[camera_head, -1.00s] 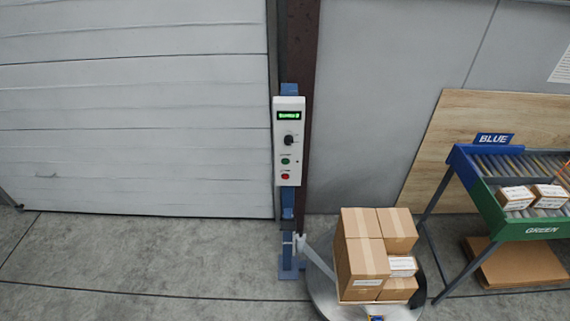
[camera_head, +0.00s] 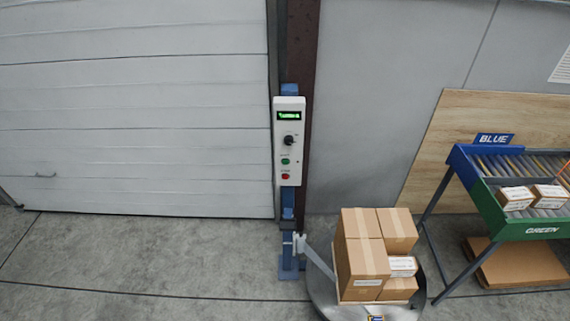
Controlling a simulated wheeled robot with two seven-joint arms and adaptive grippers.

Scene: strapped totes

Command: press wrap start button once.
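A white control box (camera_head: 289,141) is mounted on a blue post (camera_head: 288,204) in front of a brown steel column. It carries a lit green display (camera_head: 289,115) at the top, a black knob (camera_head: 289,141) below it, then a green button (camera_head: 285,161) and a red button (camera_head: 285,176). The labels beside the buttons are too small to read. Neither of my grippers shows in the head view, and nothing covers the control box.
Stacked cartons (camera_head: 364,256) stand on a round grey turntable (camera_head: 325,297) at the lower right of the post. A roller rack (camera_head: 475,200) marked BLUE and GREEN stands at right. Open concrete floor (camera_head: 140,260) lies at left, before a white shutter door (camera_head: 135,105).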

